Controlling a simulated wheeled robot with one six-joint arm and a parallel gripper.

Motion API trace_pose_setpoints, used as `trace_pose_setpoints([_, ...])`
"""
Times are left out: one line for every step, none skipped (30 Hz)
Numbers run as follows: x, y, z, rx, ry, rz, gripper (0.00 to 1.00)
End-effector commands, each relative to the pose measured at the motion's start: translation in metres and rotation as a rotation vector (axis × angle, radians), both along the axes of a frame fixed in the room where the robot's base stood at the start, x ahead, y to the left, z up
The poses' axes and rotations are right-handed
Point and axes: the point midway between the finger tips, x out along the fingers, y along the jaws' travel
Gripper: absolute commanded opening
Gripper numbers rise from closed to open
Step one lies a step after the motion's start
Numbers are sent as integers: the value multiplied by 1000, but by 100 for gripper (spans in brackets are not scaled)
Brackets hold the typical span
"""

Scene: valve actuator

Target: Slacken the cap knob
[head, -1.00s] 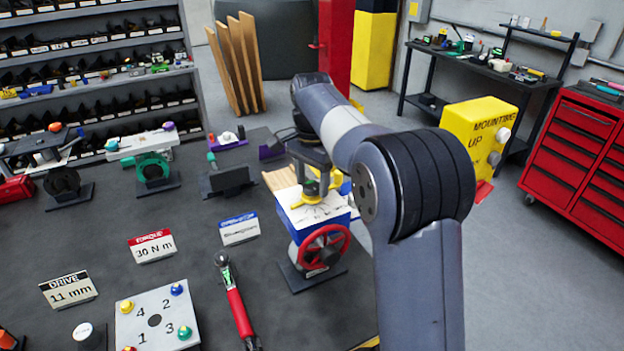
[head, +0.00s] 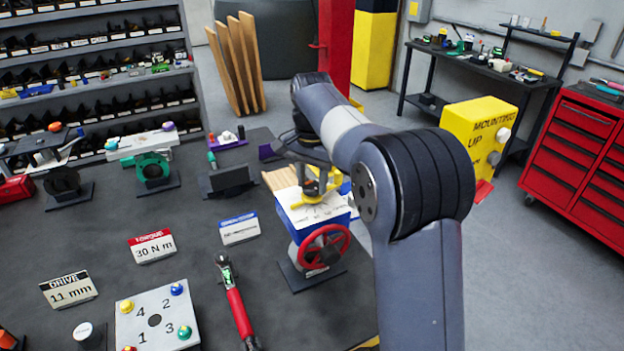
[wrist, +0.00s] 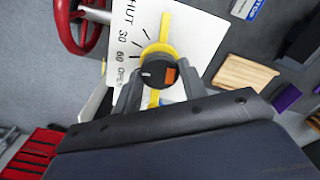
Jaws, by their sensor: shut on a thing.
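The cap knob (wrist: 158,72) is a round black knob with an orange mark and a white mark on its top. It sits in a yellow ring with a yellow pointer bar (wrist: 165,22), on the white dial plate (wrist: 190,35) of the blue valve actuator (head: 308,229). My gripper (wrist: 160,86) is shut on the cap knob, one finger on each side of it. In the head view my gripper (head: 315,178) is over the dial plate, partly hidden behind my arm.
A red handwheel (head: 323,248) is on the actuator's front. A red-handled torque wrench (head: 238,308) and a numbered plate (head: 155,320) lie to its left. A wooden block (wrist: 244,75) is close beside the dial plate. Signs stand on the dark bench.

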Motion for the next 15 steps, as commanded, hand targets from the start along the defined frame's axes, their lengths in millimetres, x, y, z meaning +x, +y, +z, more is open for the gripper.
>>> trace_pose_setpoints([0, 0, 0, -1, -1, 41, 17])
trace_pose_setpoints([0, 0, 0, -1, -1, 67, 17])
trace_pose_setpoints([0, 0, 0, -1, -1, 104, 17])
trace_pose_setpoints([0, 0, 0, -1, -1, 132, 17])
trace_pose_setpoints([0, 0, 0, -1, -1, 161, 17])
trace_pose_setpoints([0, 0, 0, -1, -1, 199, 17])
trace_pose_setpoints([0, 0, 0, -1, -1, 228, 17])
trace_pose_setpoints([0, 0, 0, 0, -1, 256, 17])
trace_pose_setpoints([0, 0, 0, 0, -1, 295, 17])
trace_pose_setpoints([0, 0, 0, 0, -1, 323, 17])
trace_pose_setpoints([0, 0, 0, 0, -1, 351, 17])
trace_pose_setpoints([0, 0, 0, 0, -1, 390, 17])
trace_pose_setpoints([0, 0, 0, 0, -1, 418, 17])
trace_pose_setpoints([0, 0, 0, 0, -1, 446, 17])
trace_pose_setpoints([0, 0, 0, 0, -1, 485, 17])
